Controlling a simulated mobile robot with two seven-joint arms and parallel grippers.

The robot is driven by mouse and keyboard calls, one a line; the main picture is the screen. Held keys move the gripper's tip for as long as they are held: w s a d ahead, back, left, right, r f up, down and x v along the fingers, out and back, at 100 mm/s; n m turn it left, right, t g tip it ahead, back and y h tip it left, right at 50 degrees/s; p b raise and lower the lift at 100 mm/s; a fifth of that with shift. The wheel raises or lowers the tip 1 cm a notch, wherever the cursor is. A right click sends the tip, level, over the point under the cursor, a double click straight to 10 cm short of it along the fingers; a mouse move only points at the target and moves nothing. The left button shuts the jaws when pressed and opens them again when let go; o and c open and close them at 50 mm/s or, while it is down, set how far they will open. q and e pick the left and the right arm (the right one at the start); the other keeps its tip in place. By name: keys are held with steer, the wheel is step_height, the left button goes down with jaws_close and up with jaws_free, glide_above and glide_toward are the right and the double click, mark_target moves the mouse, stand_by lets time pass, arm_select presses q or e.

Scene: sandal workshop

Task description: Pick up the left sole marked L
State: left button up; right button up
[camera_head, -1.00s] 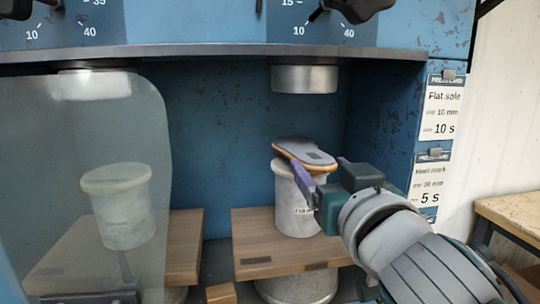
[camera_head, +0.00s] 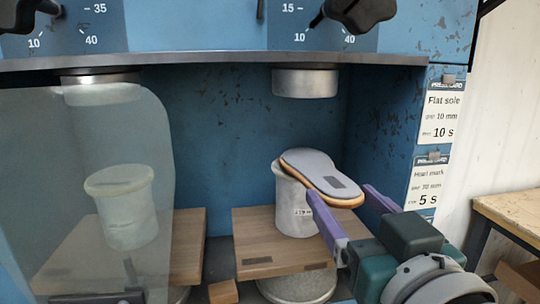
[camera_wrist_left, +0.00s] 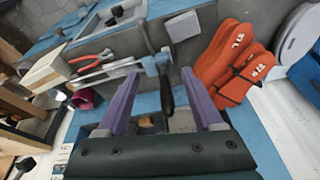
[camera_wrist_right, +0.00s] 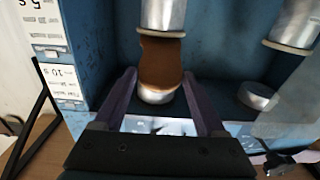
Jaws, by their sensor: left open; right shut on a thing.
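A sole (camera_head: 320,170) with a grey top, an orange-brown edge and a dark patch sits at the right post in the head view. Any letter on it is too small to read. My right gripper (camera_head: 341,193) is shut on its near end, one purple finger along each side. In the right wrist view the sole (camera_wrist_right: 160,62) shows brown between the fingers. Its far end overlaps the top of the pale post (camera_head: 295,215); I cannot tell whether they touch. My left gripper (camera_wrist_left: 165,90) is open and empty in the left wrist view, and is outside the head view.
The metal press head (camera_head: 305,82) hangs above the post. A clear shield (camera_head: 90,200) covers the left bay and its post (camera_head: 122,205). Cards (camera_head: 442,110) hang on the right wall.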

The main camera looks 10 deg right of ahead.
steer(key=s, duration=1.2)
steer(key=shift+d, duration=0.2)
stand_by(0.5)
